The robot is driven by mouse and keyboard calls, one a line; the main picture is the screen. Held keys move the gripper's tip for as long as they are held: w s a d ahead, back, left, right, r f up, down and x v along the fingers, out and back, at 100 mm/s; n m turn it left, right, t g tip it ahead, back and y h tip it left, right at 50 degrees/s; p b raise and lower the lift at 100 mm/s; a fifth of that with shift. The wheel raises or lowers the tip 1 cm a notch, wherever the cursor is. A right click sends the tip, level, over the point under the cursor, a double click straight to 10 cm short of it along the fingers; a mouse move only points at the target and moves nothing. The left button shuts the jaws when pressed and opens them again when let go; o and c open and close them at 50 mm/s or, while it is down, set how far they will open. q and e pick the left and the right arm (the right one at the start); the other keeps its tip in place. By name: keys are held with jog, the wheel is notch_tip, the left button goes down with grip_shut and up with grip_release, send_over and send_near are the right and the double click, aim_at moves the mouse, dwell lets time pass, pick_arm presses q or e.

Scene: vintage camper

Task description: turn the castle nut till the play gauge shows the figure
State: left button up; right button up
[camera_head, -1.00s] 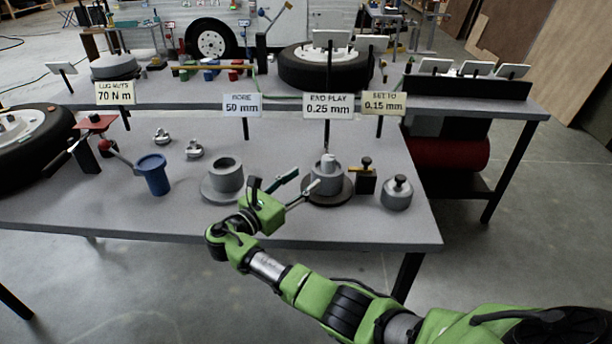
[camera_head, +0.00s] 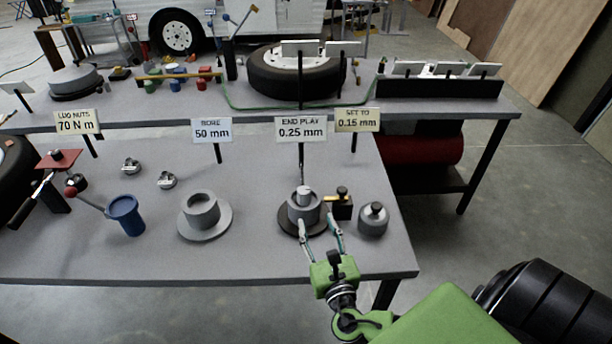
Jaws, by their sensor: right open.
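The hub (camera_head: 293,213), a grey cylinder on a dark round base, stands near the front right of the near table. A lighter stub (camera_head: 304,191) rises from its top; I cannot make out the castle nut's slots at this size. The END PLAY sign (camera_head: 301,129) behind it reads 0.25 mm. The SET TO sign (camera_head: 357,120) reads 0.15 mm. My right gripper (camera_head: 317,224) is open in front of the hub, its fingers apart and pointing away from me towards the hub's near side. I cannot tell whether they touch it. My left gripper is out of view.
A black block with a brass piece (camera_head: 341,208) and a grey knobbed weight (camera_head: 373,221) stand close right of the hub. A flanged grey ring (camera_head: 203,214) and a blue cup (camera_head: 125,214) stand left. The table's front edge is close to my gripper.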

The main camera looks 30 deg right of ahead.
aim_at(305, 195)
jog(key=p+x, duration=0.1)
jog(key=x, duration=0.5)
jog(key=p+x, duration=0.1)
jog(key=x, duration=0.5)
jog(key=shift+w+a+r, duration=0.1)
jog(key=shift+a+r, duration=0.05)
jog(key=shift+a, duration=0.1)
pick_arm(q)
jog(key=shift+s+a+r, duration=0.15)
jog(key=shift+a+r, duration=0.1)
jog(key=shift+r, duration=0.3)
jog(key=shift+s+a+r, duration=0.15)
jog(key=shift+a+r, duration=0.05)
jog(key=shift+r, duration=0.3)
pick_arm(e)
jog(key=shift+w+d, duration=0.2)
jog(key=shift+w, duration=0.4)
jog(key=c, duration=1.1)
